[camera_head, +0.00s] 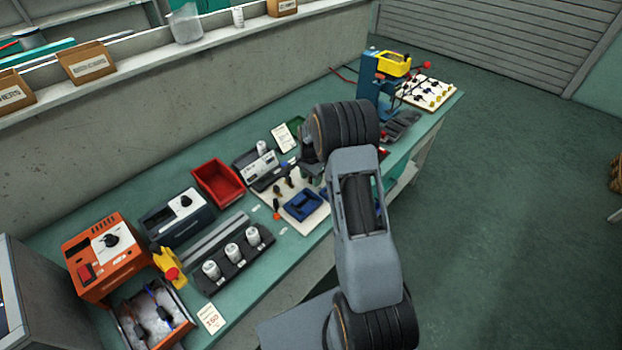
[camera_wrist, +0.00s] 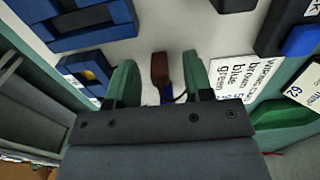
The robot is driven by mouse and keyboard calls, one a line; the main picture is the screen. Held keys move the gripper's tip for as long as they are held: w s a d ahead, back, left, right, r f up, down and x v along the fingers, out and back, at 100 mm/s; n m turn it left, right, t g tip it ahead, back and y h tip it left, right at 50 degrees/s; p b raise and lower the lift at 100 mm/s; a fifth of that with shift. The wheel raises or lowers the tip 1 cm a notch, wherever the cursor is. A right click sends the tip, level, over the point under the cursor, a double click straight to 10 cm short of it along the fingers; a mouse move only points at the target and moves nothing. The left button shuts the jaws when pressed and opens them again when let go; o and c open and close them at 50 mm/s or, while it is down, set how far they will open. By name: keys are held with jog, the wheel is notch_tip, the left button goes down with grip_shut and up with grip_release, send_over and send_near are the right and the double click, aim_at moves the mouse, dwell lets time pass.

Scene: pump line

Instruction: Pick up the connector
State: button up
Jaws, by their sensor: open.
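My gripper (camera_wrist: 160,62) shows in the wrist view as two green fingers held apart. A small reddish-brown piece (camera_wrist: 159,70) with a blue part (camera_wrist: 167,94) lies between the fingers, with a gap on each side; it looks like the connector, but I cannot be sure. A thin dark wire seems to curve beside it. Its near end is hidden by my gripper's body.
Blue fixtures (camera_wrist: 92,30) are at upper left in the wrist view. A printed wiring card (camera_wrist: 232,78) lies right of the fingers. In the head view, a red bin (camera_head: 218,182), a rack with white cylinders (camera_head: 232,258) and an orange unit (camera_head: 108,255) stand to the left.

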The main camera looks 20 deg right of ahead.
jog(key=shift+f, duration=0.2)
jog(key=shift+c, duration=0.4)
grip_shut()
jog(key=shift+r, duration=0.2)
